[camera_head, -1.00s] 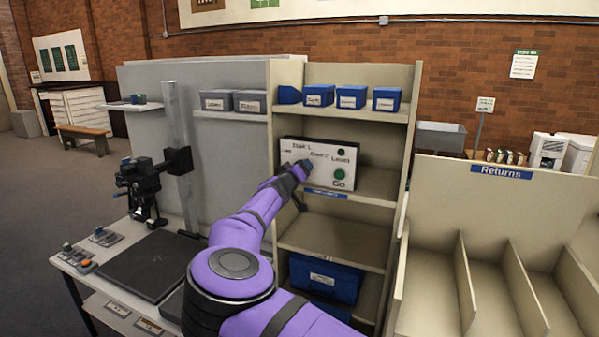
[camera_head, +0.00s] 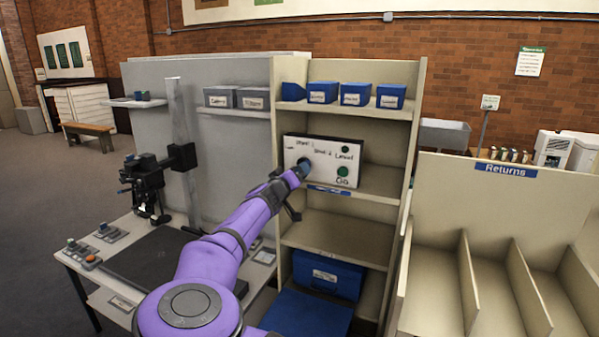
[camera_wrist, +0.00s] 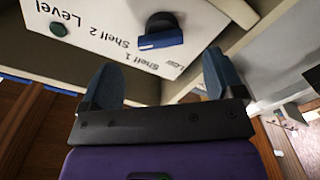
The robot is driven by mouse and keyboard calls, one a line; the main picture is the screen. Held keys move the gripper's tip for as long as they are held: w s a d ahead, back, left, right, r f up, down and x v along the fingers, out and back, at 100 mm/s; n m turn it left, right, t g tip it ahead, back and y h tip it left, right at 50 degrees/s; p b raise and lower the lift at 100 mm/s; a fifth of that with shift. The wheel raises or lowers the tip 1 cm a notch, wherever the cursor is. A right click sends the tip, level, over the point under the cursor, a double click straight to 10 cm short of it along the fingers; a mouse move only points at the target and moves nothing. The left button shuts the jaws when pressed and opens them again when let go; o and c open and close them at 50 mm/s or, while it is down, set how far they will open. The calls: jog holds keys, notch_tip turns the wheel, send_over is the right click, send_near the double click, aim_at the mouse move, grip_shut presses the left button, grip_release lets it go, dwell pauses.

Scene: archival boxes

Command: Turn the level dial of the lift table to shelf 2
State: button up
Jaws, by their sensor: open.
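The white control panel (camera_head: 322,157) stands on the middle shelf of the beige rack, with labels for Low, Shelf 1, Shelf 2 and Level. In the wrist view the panel (camera_wrist: 105,30) appears upside down. Its level dial (camera_wrist: 160,32) is a dark round knob with a blue bar lying nearly level in the picture; which label it points to I cannot tell. My gripper (camera_wrist: 162,64) is open, its two blue-grey fingers apart, with the dial just beyond and between the tips, apparently not touching. In the head view my gripper (camera_head: 301,169) covers most of the dial.
A green Go button (camera_head: 343,170) and a dark green round part (camera_head: 345,149) are on the panel's right. Blue boxes (camera_head: 355,94) stand on the shelf above, and a large blue box (camera_head: 325,277) below. The rack's side walls flank the panel. A Returns bin (camera_head: 505,170) stands at right.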

jog(key=shift+v, duration=1.8)
jog(key=w+d+m+g+h, duration=0.2)
jog(key=d+m+g, duration=0.1)
jog(key=d, duration=0.9)
jog(key=s+d+m+g+y, duration=0.1)
jog(key=s+d+m+g, duration=0.3)
jog(key=d, duration=0.8)
jog(key=s+d+m+g, duration=0.1)
jog(key=s+d+g, duration=0.45)
jog(key=d, duration=0.75)
jog(key=s+d+r+y, duration=0.2)
jog(key=s+r, duration=0.2)
jog(key=s, duration=0.3)
jog(key=s+d+r+n+y, duration=0.15)
jog(key=s+r, duration=0.25)
jog(key=s, duration=0.4)
jog(key=s+d+r+m+y, duration=0.1)
jog(key=s+r+y, duration=0.25)
jog(key=s, duration=0.35)
jog(key=s+a+r+n, duration=0.1)
jog(key=s+r+n, duration=0.1)
jog(key=s, duration=0.7)
jog(key=s+a+r+n, duration=0.1)
jog(key=s+r, duration=0.1)
jog(key=s, duration=0.8)
jog(key=shift+s+a+r+n+t, duration=0.15)
jog(key=shift+a+r+n+t, duration=0.05)
jog(key=shift+a+n+t, duration=0.2)
